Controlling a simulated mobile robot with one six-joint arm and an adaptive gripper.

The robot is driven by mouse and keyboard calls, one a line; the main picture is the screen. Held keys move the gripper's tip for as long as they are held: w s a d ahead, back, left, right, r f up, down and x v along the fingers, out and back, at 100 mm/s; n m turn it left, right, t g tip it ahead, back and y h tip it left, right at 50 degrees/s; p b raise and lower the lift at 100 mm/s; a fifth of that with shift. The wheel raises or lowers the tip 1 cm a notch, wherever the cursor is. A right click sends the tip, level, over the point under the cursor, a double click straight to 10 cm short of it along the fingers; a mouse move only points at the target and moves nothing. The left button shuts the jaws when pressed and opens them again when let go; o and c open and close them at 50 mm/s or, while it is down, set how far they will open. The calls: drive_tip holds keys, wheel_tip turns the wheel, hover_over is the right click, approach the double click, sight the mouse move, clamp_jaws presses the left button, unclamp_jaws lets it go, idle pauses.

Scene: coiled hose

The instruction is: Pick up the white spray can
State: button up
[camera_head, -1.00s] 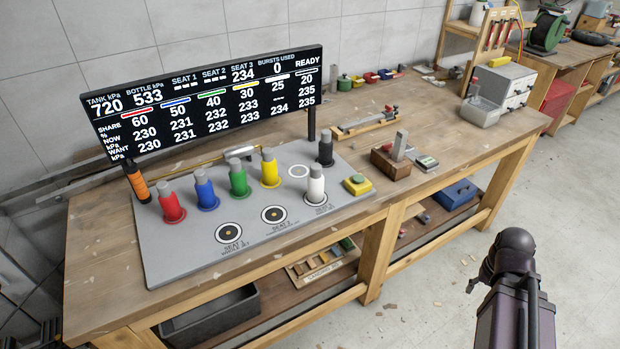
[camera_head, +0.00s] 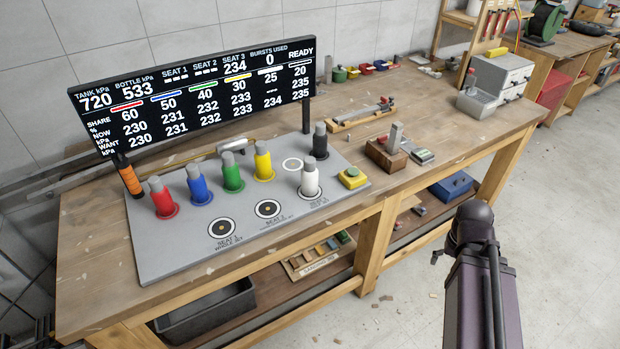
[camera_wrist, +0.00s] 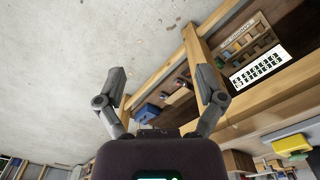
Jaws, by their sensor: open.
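The white spray can (camera_head: 311,182) stands upright on the grey board (camera_head: 165,262), at the seat 3 marking near the board's right side. It has a grey top. I cannot make it out in the wrist view. My gripper (camera_wrist: 161,76) shows in the wrist view with its two fingers spread wide and nothing between them. It is away from the can, out in front of the bench, with the floor and the lower shelf in its view. In the head view my arm is at the lower right, well apart from the can.
Red (camera_head: 162,201), blue (camera_head: 199,188), green (camera_head: 232,177), yellow (camera_head: 263,165) and black (camera_head: 320,143) cans share the board. A yellow block (camera_head: 352,178) sits right of the white can. The display (camera_head: 200,95) stands behind. Open floor lies right of the bench.

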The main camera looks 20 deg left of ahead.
drive_tip(key=w+a+m+t+h, duration=0.2)
drive_tip(key=w+a+h, duration=0.2)
drive_tip(key=w+a, duration=0.5)
drive_tip(key=m+t+h+b, duration=0.2)
drive_tip(key=m+t+h, duration=0.15)
drive_tip(key=t, duration=0.65)
approach(303, 174)
drive_tip(key=r, duration=0.1)
drive_tip(key=shift+s+d+y, duration=0.1)
drive_tip(key=shift+s+y, duration=0.3)
drive_tip(key=shift+y, duration=0.05)
drive_tip(key=b+x, duration=0.3)
drive_tip(key=x, duration=0.4)
drive_tip(key=shift+w+d+f, duration=0.1)
drive_tip(key=shift+f, duration=0.15)
drive_tip(key=shift+w+d+f, duration=0.15)
drive_tip(key=shift+w+d, duration=0.15)
drive_tip(key=shift+w, duration=0.25)
